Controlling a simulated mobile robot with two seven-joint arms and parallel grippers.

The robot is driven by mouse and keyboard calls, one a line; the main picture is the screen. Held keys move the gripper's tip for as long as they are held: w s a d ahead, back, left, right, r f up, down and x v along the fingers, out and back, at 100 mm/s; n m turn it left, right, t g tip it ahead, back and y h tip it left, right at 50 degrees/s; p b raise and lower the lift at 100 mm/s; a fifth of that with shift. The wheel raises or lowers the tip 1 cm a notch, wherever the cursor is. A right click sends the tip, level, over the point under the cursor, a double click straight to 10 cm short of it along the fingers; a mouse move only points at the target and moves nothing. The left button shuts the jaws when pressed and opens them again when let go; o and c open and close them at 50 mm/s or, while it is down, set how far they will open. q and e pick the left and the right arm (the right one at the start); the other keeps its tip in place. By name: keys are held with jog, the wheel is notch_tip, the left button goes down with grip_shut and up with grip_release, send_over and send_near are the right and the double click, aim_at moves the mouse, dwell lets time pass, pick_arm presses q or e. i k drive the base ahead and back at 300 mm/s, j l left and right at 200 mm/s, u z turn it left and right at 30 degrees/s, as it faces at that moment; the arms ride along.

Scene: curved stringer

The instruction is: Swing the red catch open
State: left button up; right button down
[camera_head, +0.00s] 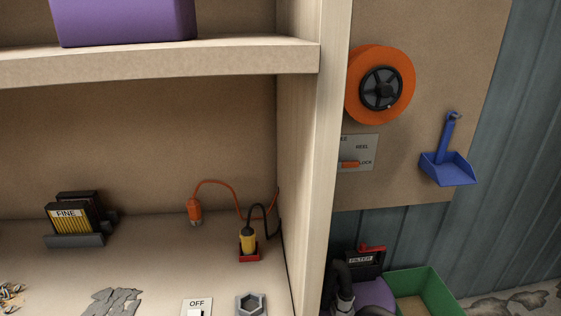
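The red catch (373,249) shows at the lower right, lying across the top of a dark box labelled FILTER (361,260). The box sits by a purple rounded body (374,293), partly cut off by the bottom edge. From this angle I cannot tell whether the catch is fastened or swung out. Neither of my grippers is in view.
A pale upright post (325,160) stands left of the filter box. A dark hose (342,280) is close in front of it. A green bin (435,290) stands to its right. An orange reel (380,85) and a blue dustpan (448,167) hang above.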

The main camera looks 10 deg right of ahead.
aim_at(363, 248)
jog(key=k+l, duration=0.1)
jog(key=l, duration=0.3)
jog(key=k+l+z, duration=0.1)
jog(key=l, duration=0.35)
jog(key=k+l, duration=0.1)
jog(key=l, duration=0.35)
jog(key=i+l+z, duration=0.1)
jog(key=l, duration=0.3)
jog(key=i+l+z, duration=0.1)
jog(key=l, duration=0.35)
jog(key=i+l, duration=0.3)
jog(key=i+l+z, duration=0.15)
jog(key=i, duration=0.35)
jog(key=l, duration=0.1)
